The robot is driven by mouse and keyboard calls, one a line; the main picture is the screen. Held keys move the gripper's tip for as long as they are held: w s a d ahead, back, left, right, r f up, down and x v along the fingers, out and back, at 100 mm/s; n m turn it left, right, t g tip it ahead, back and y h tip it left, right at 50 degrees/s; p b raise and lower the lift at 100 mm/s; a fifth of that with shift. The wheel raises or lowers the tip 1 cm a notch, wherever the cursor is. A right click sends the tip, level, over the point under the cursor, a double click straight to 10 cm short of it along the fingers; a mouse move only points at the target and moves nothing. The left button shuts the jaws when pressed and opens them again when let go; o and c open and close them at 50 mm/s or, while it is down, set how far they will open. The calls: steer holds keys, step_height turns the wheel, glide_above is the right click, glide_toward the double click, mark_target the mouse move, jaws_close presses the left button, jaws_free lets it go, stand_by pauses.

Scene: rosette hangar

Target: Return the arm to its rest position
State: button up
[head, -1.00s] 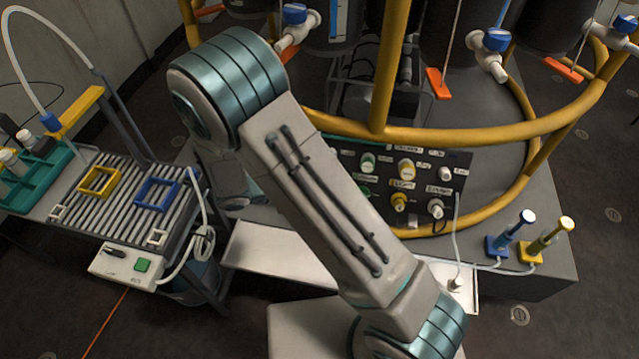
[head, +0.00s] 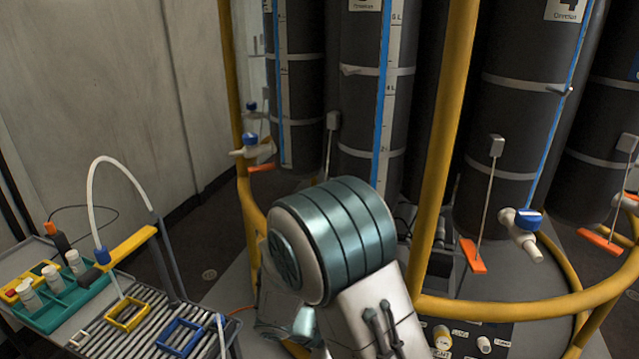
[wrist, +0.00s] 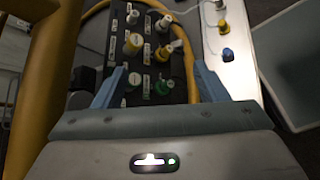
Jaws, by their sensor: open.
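My arm (head: 335,240) rises from the bottom of the head view, with its large teal-banded joint in front of the yellow rail. My gripper is not visible in the head view; the arm's own links hide it or it is out of frame. In the wrist view my gripper (wrist: 160,90) shows two blue-grey fingers spread wide apart. Nothing is between them except the view of a dark panel (wrist: 146,50) with white, yellow and green knobs beyond.
A yellow tubular rail (head: 440,150) curves around dark tanks (head: 525,100) with blue-handled taps (head: 522,228). At left stand a ribbed rack (head: 150,335) with yellow and blue frames, and a teal tray (head: 62,300) with white-capped bottles. A yellow rail (wrist: 40,90) is close at left in the wrist view.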

steer(key=s+d+r+m+y+p, duration=0.2)
steer(key=s+r+m+y+p, duration=0.1)
steer(key=r, duration=0.5)
steer(key=s+d+r+m+t+y+p, duration=0.1)
steer(key=s+d+r+m+y+p, duration=0.1)
steer(key=r, duration=0.7)
steer(key=s+d+r+m+y+p, duration=0.1)
steer(key=s+r+m+y+p, duration=0.3)
steer(key=s+r+m+y, duration=0.2)
step_height(320, 180, up, 3)
steer(key=shift+d+f+m+t, duration=0.15)
steer(key=shift+d+m+t, duration=0.25)
steer(key=shift+m, duration=0.2)
